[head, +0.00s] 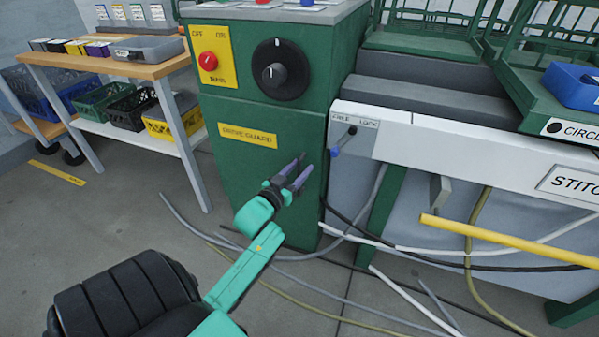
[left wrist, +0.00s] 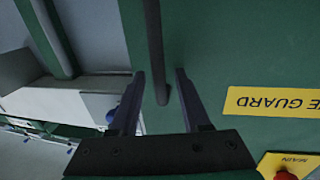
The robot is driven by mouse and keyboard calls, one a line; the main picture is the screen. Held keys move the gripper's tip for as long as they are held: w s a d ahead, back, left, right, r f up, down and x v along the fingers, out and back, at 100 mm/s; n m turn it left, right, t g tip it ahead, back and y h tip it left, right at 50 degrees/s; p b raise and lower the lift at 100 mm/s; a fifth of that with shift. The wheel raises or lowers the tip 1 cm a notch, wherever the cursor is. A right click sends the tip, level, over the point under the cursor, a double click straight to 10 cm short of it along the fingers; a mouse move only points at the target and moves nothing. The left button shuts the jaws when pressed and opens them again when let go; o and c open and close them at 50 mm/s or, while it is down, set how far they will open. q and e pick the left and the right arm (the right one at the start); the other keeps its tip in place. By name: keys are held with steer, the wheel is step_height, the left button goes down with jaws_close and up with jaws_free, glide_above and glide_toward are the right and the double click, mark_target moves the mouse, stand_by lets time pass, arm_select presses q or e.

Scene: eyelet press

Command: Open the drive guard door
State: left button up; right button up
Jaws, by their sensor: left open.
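The drive guard door (head: 235,165) is the green front panel of the cabinet, with a yellow DRIVE GUARD label (head: 248,136). It looks shut. My left gripper (head: 299,168) is open in front of the door's right part. In the left wrist view a dark bar handle (left wrist: 154,45) stands on the green door (left wrist: 230,50). Its end lies between the two spread fingers of my left gripper (left wrist: 160,74), with gaps on both sides; I cannot tell how deep it sits. In the head view the handle is mostly hidden by the gripper. My right gripper is not in view.
Above the door are a red MAIN switch (head: 208,61) and a black dial (head: 280,70). A small lever with a blue knob (head: 336,152) stands close right of the gripper. Cables (head: 400,248) lie on the floor at right. A wooden-topped bench (head: 110,68) stands at left.

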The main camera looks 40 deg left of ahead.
arm_select(q)
jaws_close()
stand_by(1.4)
